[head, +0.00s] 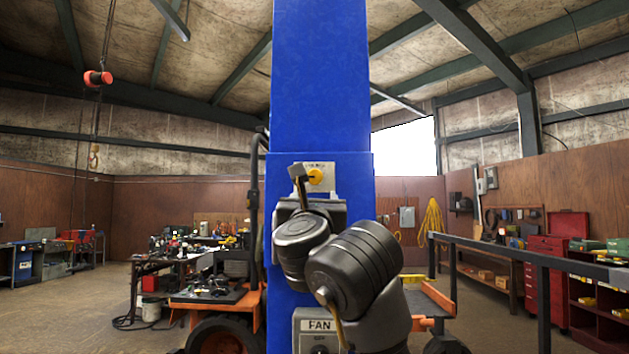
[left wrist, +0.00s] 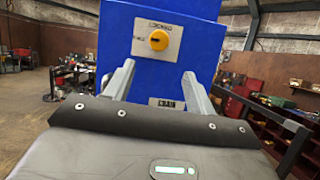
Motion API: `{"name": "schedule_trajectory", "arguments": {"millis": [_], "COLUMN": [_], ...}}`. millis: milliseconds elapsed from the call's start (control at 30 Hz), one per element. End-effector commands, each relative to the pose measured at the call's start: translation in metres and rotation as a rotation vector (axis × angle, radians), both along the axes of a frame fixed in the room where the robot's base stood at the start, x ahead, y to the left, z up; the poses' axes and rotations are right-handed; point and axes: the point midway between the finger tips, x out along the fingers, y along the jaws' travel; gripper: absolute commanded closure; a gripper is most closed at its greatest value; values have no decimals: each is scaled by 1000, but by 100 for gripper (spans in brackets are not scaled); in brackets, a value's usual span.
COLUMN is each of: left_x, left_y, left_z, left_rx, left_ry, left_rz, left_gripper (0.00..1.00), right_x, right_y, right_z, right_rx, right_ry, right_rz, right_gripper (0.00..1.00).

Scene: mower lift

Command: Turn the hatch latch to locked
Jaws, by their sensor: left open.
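The hatch latch is a yellow knob (head: 315,177) on a pale label plate (head: 326,166), fixed to the front of the blue column. The knob also shows in the left wrist view (left wrist: 158,40), with small lettering on its plate that is hard to read. Which way the knob points cannot be told. My left gripper (left wrist: 157,72) is open and empty. Its two fingers reach toward the blue face on either side of the knob's line, apart from the knob. In the head view my left gripper (head: 305,182) partly covers the plate. My right gripper is not seen.
The blue column (head: 320,80) fills the middle. A dark rail (head: 543,300) stands at right. A cluttered workbench (head: 160,262) is at left, and a red tool cabinet (head: 546,265) at right.

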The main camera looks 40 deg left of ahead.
Motion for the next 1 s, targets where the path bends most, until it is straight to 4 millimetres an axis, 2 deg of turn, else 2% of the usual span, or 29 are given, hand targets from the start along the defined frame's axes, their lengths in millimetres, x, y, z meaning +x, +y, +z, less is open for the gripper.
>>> {"name": "schedule_trajectory", "arguments": {"millis": [133,300,700,1000], "left_x": [-6,-1,49,72], "left_y": [0,4,42,59], "left_z": [8,12,39,49], "left_rx": [-36,-33,-29,-30], "left_ry": [-29,-25,-19,-23], "left_rz": [-11,-7,-3,-7], "left_gripper": [45,45,45,45], "right_x": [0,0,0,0], "right_y": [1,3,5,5], "right_z": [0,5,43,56], "right_rx": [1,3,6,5], "right_ry": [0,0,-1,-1], "right_rz": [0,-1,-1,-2], "right_gripper": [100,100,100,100]}}
